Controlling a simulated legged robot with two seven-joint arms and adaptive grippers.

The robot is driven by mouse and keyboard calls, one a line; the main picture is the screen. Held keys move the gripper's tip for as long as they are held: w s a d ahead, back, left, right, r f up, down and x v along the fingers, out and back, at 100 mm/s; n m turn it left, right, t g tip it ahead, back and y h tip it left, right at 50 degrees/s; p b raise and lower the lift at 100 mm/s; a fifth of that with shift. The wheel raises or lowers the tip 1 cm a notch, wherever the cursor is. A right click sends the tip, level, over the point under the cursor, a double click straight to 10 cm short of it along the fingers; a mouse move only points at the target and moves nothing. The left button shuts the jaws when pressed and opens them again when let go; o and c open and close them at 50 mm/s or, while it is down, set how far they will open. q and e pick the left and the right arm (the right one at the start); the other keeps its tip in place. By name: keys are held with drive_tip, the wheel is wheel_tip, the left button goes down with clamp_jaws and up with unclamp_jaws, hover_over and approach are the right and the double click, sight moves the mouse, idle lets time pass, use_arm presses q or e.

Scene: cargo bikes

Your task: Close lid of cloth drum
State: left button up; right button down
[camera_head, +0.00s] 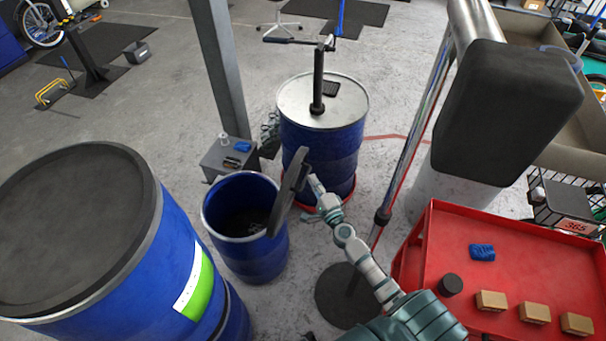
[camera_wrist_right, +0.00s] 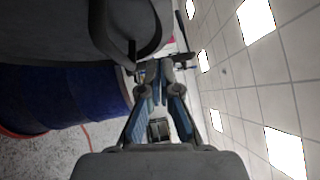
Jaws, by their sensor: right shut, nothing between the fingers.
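The cloth drum (camera_head: 250,255) is a small blue open-topped drum in the middle of the head view. Pale bits lie in its dark inside. Its dark lid (camera_head: 289,192) stands steeply tilted up at the rim's right side, seen nearly edge-on. My right gripper (camera_head: 318,208) is just right of the lid, on its outer side. It is shut and empty; whether it touches the lid cannot be told. In the right wrist view the shut fingers (camera_wrist_right: 159,82) show below a dark grey curved shape, probably the lid. My left gripper is out of view.
A large closed blue drum (camera_head: 180,250) stands at the left. Another blue drum (camera_head: 315,145) with a pale top stands behind. A red cart (camera_head: 500,255) is at the right. A grey post (camera_head: 220,70) and small box (camera_head: 228,158) stand behind the cloth drum.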

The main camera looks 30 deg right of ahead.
sight(302, 184)
drive_tip(key=w+a, duration=0.1)
drive_tip(key=w+a+r, duration=0.1)
drive_tip(key=w+a, duration=0.1)
drive_tip(key=shift+a+r+p, duration=0.25)
drive_tip(key=shift+a+p, duration=0.05)
drive_tip(key=shift+p, duration=0.1)
drive_tip(key=shift+w+d+f, duration=0.1)
drive_tip(key=shift+d, duration=0.05)
drive_tip(key=shift+d+f, duration=0.15)
drive_tip(key=shift+d, duration=0.3)
drive_tip(key=shift+w, duration=0.1)
